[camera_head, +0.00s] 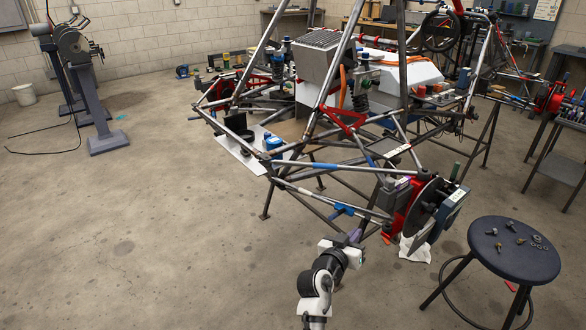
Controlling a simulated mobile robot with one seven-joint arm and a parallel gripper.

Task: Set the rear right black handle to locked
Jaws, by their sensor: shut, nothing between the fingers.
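The tube chassis (345,170) stands on the floor in the middle of the view. At its near right corner is a wheel hub assembly with a red block (411,204) and a dark round disc (426,205). Small dark parts sit around this corner, but I cannot tell which is the rear right black handle or how it is set. My gripper (356,237) is shut and empty, just below and left of the hub assembly. It is close to the lower tubes; I cannot tell whether it touches them.
A black round stool (514,250) with several small metal parts on top stands at the near right. A white cloth (415,248) hangs under the hub. Grey machine stands (88,95) are at the far left.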

